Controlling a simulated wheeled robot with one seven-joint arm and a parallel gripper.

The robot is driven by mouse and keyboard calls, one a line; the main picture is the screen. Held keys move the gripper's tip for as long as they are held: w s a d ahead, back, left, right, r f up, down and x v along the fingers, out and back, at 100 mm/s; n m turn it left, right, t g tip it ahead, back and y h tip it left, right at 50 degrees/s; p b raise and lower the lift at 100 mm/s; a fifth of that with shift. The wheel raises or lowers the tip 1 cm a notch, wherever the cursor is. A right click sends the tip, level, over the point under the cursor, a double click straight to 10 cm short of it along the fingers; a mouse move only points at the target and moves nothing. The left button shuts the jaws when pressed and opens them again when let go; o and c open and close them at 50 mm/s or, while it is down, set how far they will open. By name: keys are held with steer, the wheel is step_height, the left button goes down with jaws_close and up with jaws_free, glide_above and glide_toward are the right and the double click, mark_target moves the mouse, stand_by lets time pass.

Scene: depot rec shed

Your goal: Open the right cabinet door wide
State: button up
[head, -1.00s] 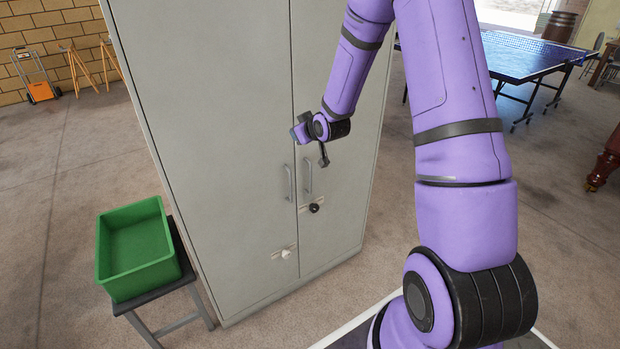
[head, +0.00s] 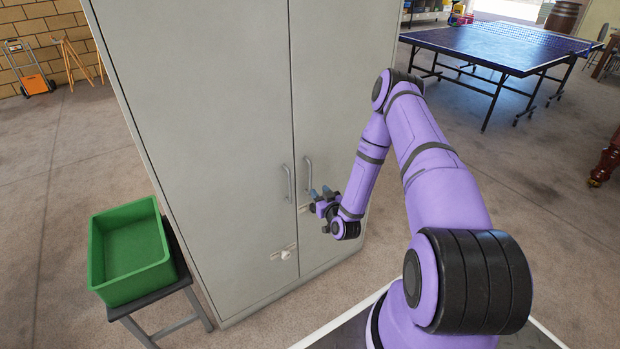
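The tall grey cabinet has a left door (head: 215,130) and a right door (head: 335,70), both closed. The right door's vertical bar handle (head: 308,168) is beside the seam, and the left door's handle (head: 288,183) is just left of it. My gripper (head: 319,191) is in front of the right door, just below and slightly right of the right handle. Its two fingertips are apart with nothing seen between them. Whether it touches the handle cannot be told. My gripper hides the right door's dark lock knob. A pale latch (head: 286,254) is low on the left door.
A green bin (head: 130,250) sits on a small dark stand (head: 160,300) left of the cabinet. A blue table-tennis table (head: 500,48) stands at the back right. The floor between it and the cabinet is clear.

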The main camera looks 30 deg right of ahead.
mark_target(310, 179)
steer(key=w, duration=0.3)
steer(key=w+d+f, duration=0.1)
steer(key=w, duration=0.2)
steer(key=w+d, duration=0.1)
steer(key=w, duration=0.2)
steer(key=shift+w+f, duration=0.2)
steer(key=shift+w, duration=0.2)
jaws_close()
